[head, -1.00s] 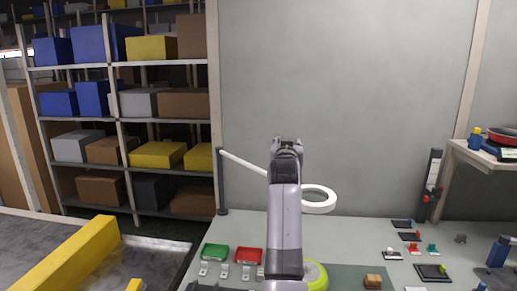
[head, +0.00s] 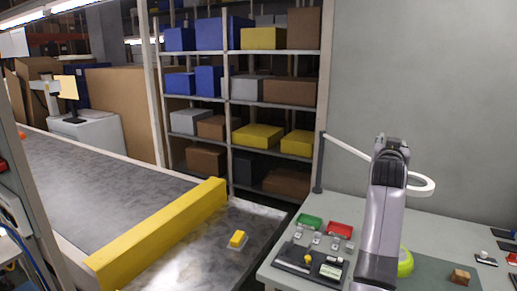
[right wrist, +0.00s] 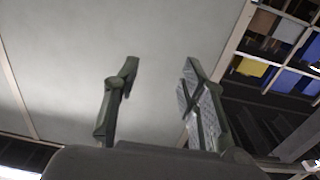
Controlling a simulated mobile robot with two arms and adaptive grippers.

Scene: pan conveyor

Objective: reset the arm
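My right gripper (right wrist: 160,78) shows in the right wrist view with its two fingers apart and nothing between them. Behind the fingers is a plain grey wall, with shelving at the right. In the head view one raised arm of mine stands upright at the right, over the workbench (head: 350,207). The fingers cannot be made out at its top end. My left gripper is in neither view now.
The conveyor (head: 100,185) with a yellow barrier (head: 160,235) runs at the left. A yellow block (head: 238,239) sits beside it.

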